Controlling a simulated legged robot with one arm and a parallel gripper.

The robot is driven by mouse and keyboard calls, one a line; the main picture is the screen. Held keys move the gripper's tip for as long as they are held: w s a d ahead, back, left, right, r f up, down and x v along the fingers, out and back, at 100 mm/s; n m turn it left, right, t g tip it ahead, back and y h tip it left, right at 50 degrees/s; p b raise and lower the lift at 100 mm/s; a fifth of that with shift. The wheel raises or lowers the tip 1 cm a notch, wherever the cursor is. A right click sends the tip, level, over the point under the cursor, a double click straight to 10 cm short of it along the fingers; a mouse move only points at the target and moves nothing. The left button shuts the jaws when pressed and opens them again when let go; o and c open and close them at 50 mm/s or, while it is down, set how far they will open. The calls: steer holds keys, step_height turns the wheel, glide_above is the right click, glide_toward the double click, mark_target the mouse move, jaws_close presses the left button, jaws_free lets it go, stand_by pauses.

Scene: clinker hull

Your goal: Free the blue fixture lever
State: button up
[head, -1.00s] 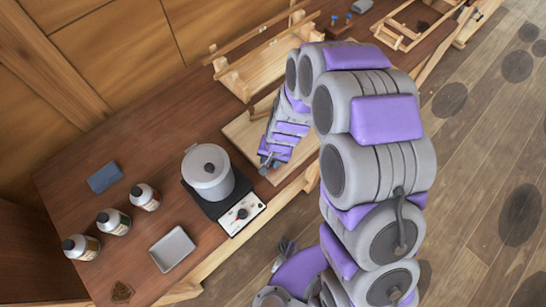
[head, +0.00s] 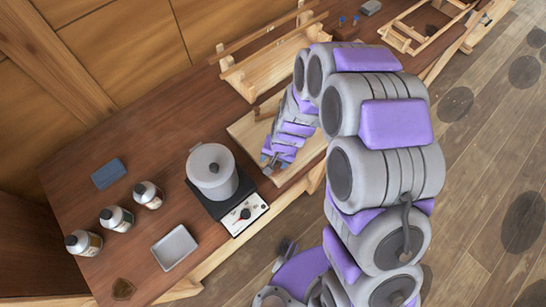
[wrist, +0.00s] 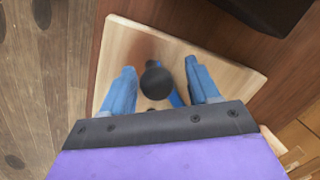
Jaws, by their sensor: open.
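My gripper (wrist: 160,68) is open over a pale wooden board, with its two blue fingers spread apart. Between the fingers, in the wrist view, is a round black knob (wrist: 156,82). A blue bar, which looks like the lever (wrist: 176,99), shows just right of the knob, close to the right finger. I cannot tell whether either finger touches it. The base of the lever is hidden by my gripper. In the head view my gripper (head: 272,162) is low at the near edge of the board (head: 243,127), and the lever cannot be made out there.
A grey pot (head: 211,166) stands on a dark hotplate with a control panel (head: 245,214), left of my gripper. Several bottles (head: 116,218), a blue block (head: 108,174) and a grey tray (head: 174,247) lie farther left. A wooden frame (head: 272,62) stands behind the board.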

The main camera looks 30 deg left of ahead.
step_height(320, 180, up, 17)
steer(key=d+p, duration=0.1)
steer(key=d, duration=0.2)
steer(key=shift+w+f, duration=0.15)
steer(key=shift+w, duration=0.2)
steer(key=shift+a, duration=0.1)
